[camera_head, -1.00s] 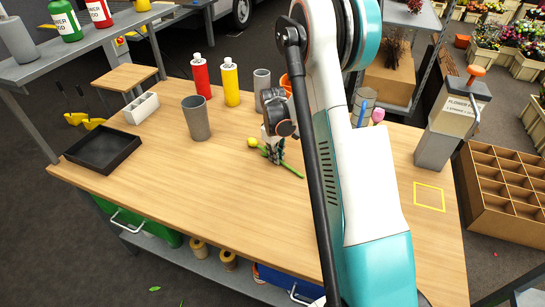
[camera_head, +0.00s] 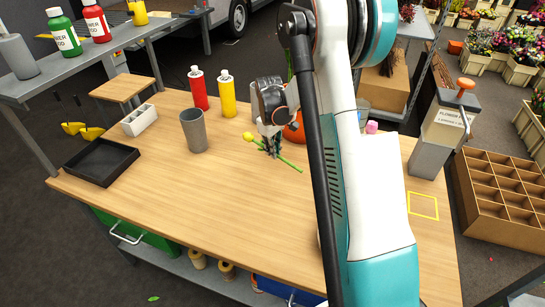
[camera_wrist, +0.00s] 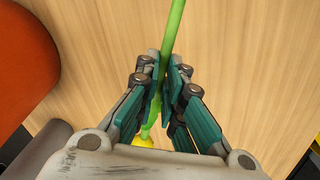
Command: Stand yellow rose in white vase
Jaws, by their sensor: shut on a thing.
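The yellow rose (camera_head: 248,136) has a small yellow bloom and a long green stem that slants down to the right. My gripper (camera_head: 271,149) is shut on the stem, with the bloom on the left, and holds the rose tilted over the wooden table. In the wrist view the green stem (camera_wrist: 173,38) passes between the closed fingers (camera_wrist: 163,85), and the bloom (camera_wrist: 140,141) shows partly below them. I cannot make out a white vase in either view; my arm covers part of the table.
A grey cup (camera_head: 194,132), red bottle (camera_head: 198,90) and yellow bottle (camera_head: 228,95) stand left of my gripper. An orange round object (camera_head: 295,130) is close behind it. A black tray (camera_head: 101,162) lies at the left edge. The front of the table (camera_head: 215,205) is clear.

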